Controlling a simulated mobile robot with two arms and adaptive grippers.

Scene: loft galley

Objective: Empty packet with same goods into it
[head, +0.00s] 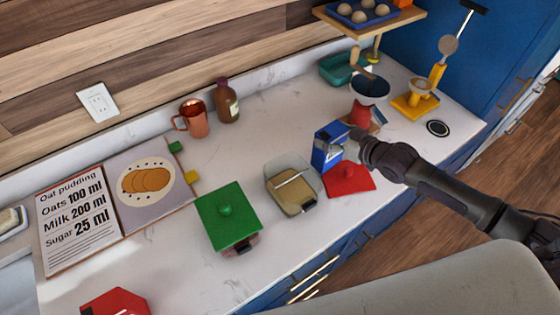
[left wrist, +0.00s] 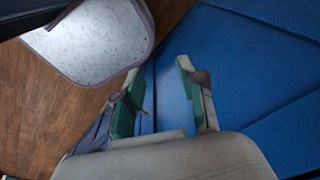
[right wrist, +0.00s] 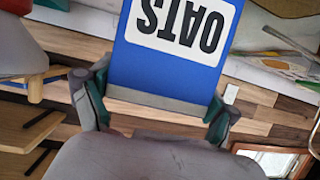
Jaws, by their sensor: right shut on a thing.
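My right gripper (right wrist: 152,100) is shut on a blue packet (right wrist: 170,65) with a white label reading OATS, upside down in the right wrist view. In the head view the packet (head: 324,152) is right of and behind an open clear container (head: 273,181). The container holds tan goods, and a pale stick-like thing shows across it. A red lid-like piece (head: 350,181) lies right of the container. The packet's mouth and its exact gap to the counter cannot be told. My left gripper (left wrist: 164,98) is open and empty in the left wrist view, in front of blue panels.
A green-lidded box (head: 229,214) stands left of the clear container. A recipe board (head: 75,225) reads oats, milk and sugar. A copper mug (head: 194,118), brown bottle (head: 227,101), dark-blue bowl on a red base (head: 369,88) and yellow stand (head: 414,105) are farther back.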

